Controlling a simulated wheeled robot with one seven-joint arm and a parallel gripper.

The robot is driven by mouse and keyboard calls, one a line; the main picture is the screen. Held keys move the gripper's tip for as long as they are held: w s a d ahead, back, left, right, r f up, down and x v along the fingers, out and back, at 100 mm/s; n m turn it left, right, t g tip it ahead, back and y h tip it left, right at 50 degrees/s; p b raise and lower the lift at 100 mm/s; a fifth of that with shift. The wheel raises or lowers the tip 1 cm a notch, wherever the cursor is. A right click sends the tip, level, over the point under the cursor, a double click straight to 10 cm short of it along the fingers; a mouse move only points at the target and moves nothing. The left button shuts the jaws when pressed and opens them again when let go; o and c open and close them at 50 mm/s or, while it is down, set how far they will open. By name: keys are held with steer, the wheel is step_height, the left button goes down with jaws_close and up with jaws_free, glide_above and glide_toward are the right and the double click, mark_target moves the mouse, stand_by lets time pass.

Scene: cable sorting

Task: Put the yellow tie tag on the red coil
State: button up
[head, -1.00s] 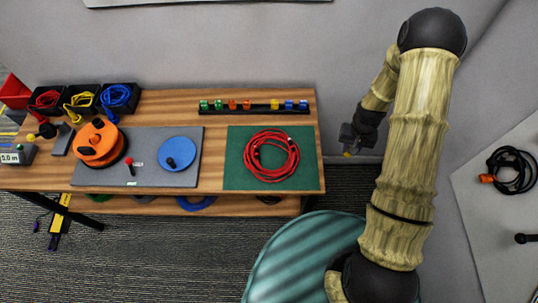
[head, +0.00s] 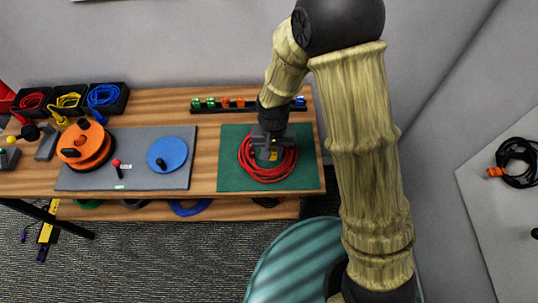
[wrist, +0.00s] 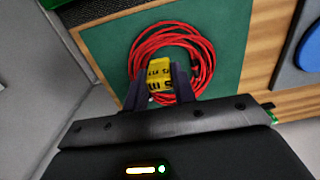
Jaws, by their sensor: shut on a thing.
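The red coil (head: 284,171) lies flat on the green mat (head: 232,150) at the right end of the wooden bench; it also shows in the wrist view (wrist: 206,57). My gripper (head: 268,152) is over the coil, with its fingers pointing down. In the wrist view my gripper (wrist: 163,85) is shut on the yellow tie tag (wrist: 160,71), which bears black lettering. The tag appears over the coil's middle and near side in the wrist view. I cannot tell whether it touches the coil.
A rack of coloured clips (head: 225,104) stands behind the mat, partly hidden by my arm. A grey mat (head: 130,178) left of it holds an orange reel (head: 85,148) and a blue disc (head: 170,153). Black bins (head: 108,98) of cables stand at the back left.

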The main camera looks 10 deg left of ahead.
steer(key=shift+s+a+r, duration=0.2)
steer(key=shift+s+a, duration=0.3)
steer(key=shift+s, duration=0.25)
steer(key=shift+f, duration=0.1)
steer(key=shift+w+f+b, duration=0.15)
steer(key=shift+f+b, duration=2.45)
steer(key=shift+f, duration=0.55)
steer(key=shift+f, duration=0.15)
steer(key=shift+d+f+b, duration=0.1)
steer(key=shift+f+b, duration=0.3)
steer(key=shift+f, duration=0.1)
